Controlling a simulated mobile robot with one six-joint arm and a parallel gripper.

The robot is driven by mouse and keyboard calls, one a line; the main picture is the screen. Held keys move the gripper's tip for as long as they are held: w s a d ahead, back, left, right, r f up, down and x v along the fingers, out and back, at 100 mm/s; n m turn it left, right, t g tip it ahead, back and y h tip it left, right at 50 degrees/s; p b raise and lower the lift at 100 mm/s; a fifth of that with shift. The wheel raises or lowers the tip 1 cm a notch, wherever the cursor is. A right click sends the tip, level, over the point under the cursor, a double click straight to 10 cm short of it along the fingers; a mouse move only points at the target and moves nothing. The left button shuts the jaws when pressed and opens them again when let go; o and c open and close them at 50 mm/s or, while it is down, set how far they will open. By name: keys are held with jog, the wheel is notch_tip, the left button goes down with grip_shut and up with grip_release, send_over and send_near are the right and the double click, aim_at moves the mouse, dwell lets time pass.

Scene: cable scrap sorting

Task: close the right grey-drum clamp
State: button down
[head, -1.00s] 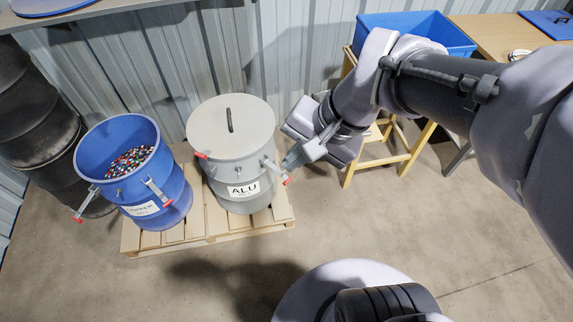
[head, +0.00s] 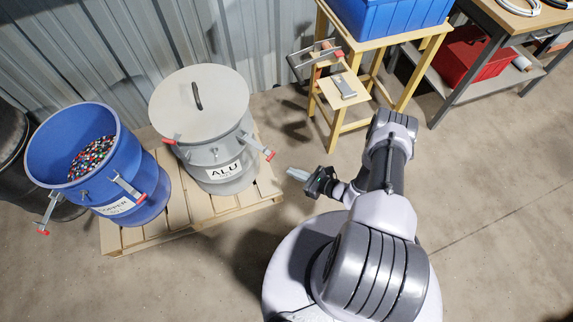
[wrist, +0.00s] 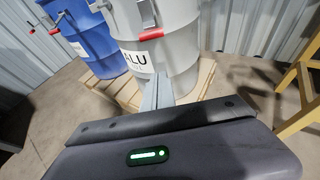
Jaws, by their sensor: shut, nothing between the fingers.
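The grey drum (head: 222,165), labelled ALU, stands on a pallet with its grey lid (head: 195,100) on top. Its right clamp (head: 257,146) has a red-tipped lever sticking outward from the drum's side, swung out. A left clamp (head: 172,142) with a red tip sits near the rim. My gripper (head: 291,173) is shut and empty, to the right of and below the right clamp, apart from it. In the wrist view the shut fingers (wrist: 157,86) point toward the drum (wrist: 183,45), and a red-tipped clamp lever (wrist: 150,34) shows above the label.
A blue drum (head: 140,170) with coloured scrap and outward clamp levers stands left on the same pallet (head: 200,228). A wooden stand (head: 338,130) and blue bin (head: 395,18) are behind my arm.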

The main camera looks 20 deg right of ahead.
jog(key=f+b+x, duration=0.1)
jog(key=b+x, duration=0.2)
jog(key=x, duration=0.5)
jog(key=r, duration=0.4)
jog(key=shift+w+a+r+b, duration=0.1)
jog(key=shift+a+r+b, duration=0.1)
jog(key=shift+r+b, duration=0.15)
jog(key=shift+r, duration=0.1)
